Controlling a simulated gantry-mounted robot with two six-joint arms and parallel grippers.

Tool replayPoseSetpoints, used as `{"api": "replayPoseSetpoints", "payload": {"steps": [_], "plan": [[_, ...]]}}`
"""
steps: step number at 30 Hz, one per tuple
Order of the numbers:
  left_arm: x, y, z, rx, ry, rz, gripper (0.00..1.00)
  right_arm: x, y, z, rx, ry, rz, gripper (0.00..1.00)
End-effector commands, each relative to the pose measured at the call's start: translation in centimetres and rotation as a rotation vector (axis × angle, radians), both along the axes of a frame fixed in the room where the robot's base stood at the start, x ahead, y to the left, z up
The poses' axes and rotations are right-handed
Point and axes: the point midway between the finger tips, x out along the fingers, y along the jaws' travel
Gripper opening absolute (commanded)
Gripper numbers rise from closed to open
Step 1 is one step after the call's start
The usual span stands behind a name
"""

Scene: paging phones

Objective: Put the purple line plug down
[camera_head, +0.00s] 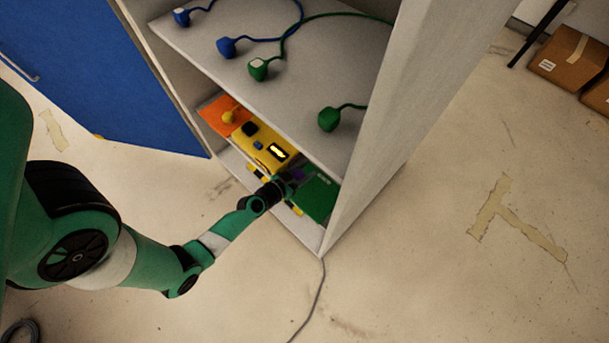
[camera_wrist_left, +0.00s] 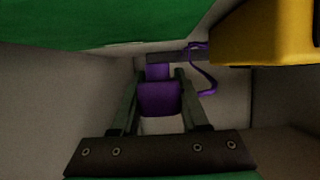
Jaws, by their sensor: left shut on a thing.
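The purple line plug (camera_wrist_left: 160,98) sits between the two fingers of my left gripper (camera_wrist_left: 160,88) in the left wrist view. Its purple cord (camera_wrist_left: 206,75) curls off to the right, toward a yellow device. In the head view my left gripper (camera_head: 283,182) reaches into the lower compartment of the cabinet, and only a little purple shows by its fingers. It is shut on the plug. I cannot tell whether the plug touches the surface under it. My right gripper is not in view.
The yellow device (camera_head: 262,146) stands left of the gripper on the lower level, with an orange panel (camera_head: 221,113) and a green panel (camera_head: 316,197) beside it. Blue plugs (camera_head: 227,47) and green plugs (camera_head: 329,119) lie on the shelf above. The cabinet's side wall (camera_head: 385,110) bounds the right.

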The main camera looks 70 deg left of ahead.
Motion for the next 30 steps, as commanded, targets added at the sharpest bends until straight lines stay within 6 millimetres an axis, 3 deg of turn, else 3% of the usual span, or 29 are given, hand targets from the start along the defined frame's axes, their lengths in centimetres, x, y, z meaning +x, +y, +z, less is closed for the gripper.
{"api": "replayPoseSetpoints", "payload": {"steps": [3, 5, 17, 18, 21, 23, 30], "plan": [[0.2, 0.0, -2.8, -0.002, 0.0, -0.001, 0.0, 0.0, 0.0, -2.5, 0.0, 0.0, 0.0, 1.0], [0.2, 0.0, -3.5, 0.0, 0.0, 0.0, 0.0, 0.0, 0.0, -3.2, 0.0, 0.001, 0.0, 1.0], [0.2, 0.0, -3.7, 0.001, 0.0, 0.0, 0.0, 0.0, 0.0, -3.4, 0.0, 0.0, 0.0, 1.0], [0.2, 0.0, -3.6, 0.0, 0.0, -0.001, 0.5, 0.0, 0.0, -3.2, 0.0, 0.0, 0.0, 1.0], [0.2, 0.0, -3.6, -0.001, 0.001, -0.001, 0.68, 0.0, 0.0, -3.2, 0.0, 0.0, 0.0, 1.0], [0.2, 0.0, -3.6, -0.001, 0.001, -0.001, 0.74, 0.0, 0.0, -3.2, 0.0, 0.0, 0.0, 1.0], [0.2, 0.0, -3.5, 0.0, 0.0, -0.001, 0.74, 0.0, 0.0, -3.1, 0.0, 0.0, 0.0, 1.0]]}}
